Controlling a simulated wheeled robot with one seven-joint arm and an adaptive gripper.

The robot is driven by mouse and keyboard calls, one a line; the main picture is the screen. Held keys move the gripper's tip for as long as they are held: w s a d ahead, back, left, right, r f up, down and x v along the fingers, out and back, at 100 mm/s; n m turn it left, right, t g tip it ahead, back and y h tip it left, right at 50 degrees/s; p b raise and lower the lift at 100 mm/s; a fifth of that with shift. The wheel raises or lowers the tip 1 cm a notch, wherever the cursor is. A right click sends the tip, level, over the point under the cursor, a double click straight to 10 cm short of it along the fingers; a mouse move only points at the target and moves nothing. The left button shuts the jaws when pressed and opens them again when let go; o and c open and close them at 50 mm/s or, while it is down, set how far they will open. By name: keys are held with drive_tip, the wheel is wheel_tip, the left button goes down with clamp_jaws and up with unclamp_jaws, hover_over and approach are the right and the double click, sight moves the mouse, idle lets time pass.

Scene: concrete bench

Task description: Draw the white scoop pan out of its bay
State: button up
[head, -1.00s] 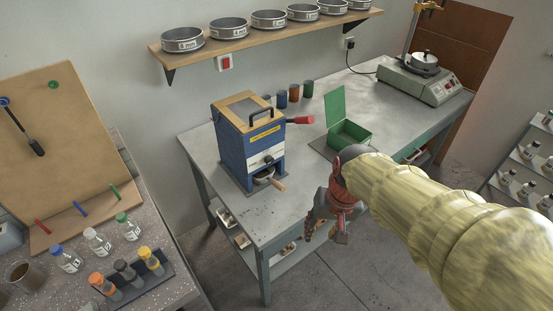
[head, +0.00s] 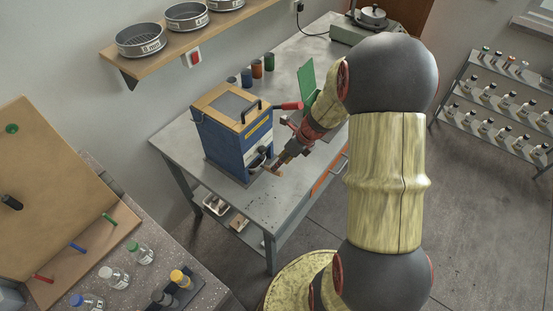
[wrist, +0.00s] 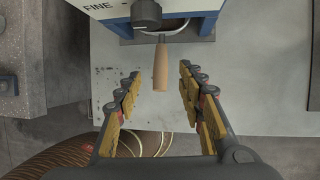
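The blue box-shaped machine (head: 228,143) stands on the bench with a wooden top, a black handle and a red lever. The scoop pan's wooden handle (wrist: 161,68) sticks out of the bay low in its front; it also shows in the head view (head: 274,170). Only a pale curved part of the pan (wrist: 178,30) shows at the bay mouth; the rest is hidden inside. My gripper (wrist: 160,80) is open, its yellow-padded fingers on either side of the handle with clear gaps. In the head view my gripper (head: 284,157) is just in front of the machine.
A dark round knob (wrist: 146,13) sits above the handle on the machine front. Several coloured cups line the wall side. The bench top (head: 266,200) in front of the machine is clear.

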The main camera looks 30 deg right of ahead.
drive_tip(key=shift+m, duration=0.6)
drive_tip(key=shift+b+x, duration=1.4)
drive_tip(key=shift+x, duration=2.5)
drive_tip(key=shift+c, duration=0.5)
drive_tip(key=shift+d, duration=0.1)
clamp_jaws()
